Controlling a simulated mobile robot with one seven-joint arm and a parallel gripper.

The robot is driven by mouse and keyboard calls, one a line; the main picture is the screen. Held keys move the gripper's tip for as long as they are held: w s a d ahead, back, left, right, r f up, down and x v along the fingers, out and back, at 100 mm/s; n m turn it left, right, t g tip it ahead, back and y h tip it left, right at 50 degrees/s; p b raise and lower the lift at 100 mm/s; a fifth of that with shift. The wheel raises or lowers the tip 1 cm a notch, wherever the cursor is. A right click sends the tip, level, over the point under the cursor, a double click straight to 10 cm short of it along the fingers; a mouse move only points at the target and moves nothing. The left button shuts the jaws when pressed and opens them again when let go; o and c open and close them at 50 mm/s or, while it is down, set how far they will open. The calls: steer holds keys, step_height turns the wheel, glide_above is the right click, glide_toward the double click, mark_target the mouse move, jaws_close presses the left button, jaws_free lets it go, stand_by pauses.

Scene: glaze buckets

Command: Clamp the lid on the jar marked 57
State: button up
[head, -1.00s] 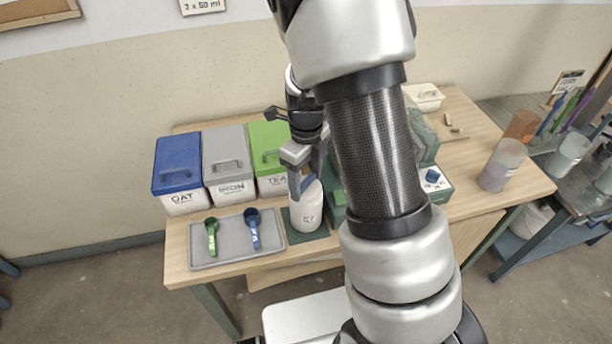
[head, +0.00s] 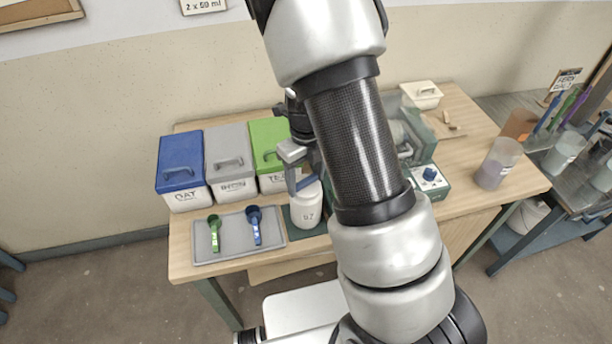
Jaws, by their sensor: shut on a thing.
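The white jar marked 57 (head: 308,213) stands upright on a dark green mat (head: 302,234) near the table's front edge. The mark is a little blurred now. My gripper (head: 306,184) is at the top of the jar, with a blue-grey finger at its upper left side. It is shut on the top of the jar. My arm hides the far side of the gripper. I cannot make out the lid or its clamp apart from the fingers, nor whether the lid is seated.
A grey tray (head: 206,252) with a green scoop (head: 214,236) and a blue scoop (head: 255,228) lies left of the jar. Blue, grey and green lidded bins stand behind. A green machine (head: 437,190) with a blue knob is to the right, partly behind my arm. A cloudy container (head: 497,163) stands farther right.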

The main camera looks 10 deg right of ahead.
steer(key=shift+s+m+p, duration=0.15)
steer(key=shift+m+p, duration=0.8)
steer(key=shift+m, duration=0.35)
steer(key=shift+f, duration=0.15)
steer(key=shift+m, duration=0.3)
steer(key=shift+s+m+p, duration=0.1)
steer(key=shift+m+p, duration=0.6)
steer(key=shift+p, duration=0.15)
steer(key=shift+f+m, duration=0.15)
steer(key=shift+m, duration=1.25)
steer(key=c, duration=0.6)
steer(key=o, duration=1.7)
steer(key=shift+p, duration=0.3)
steer(key=shift+w, duration=0.2)
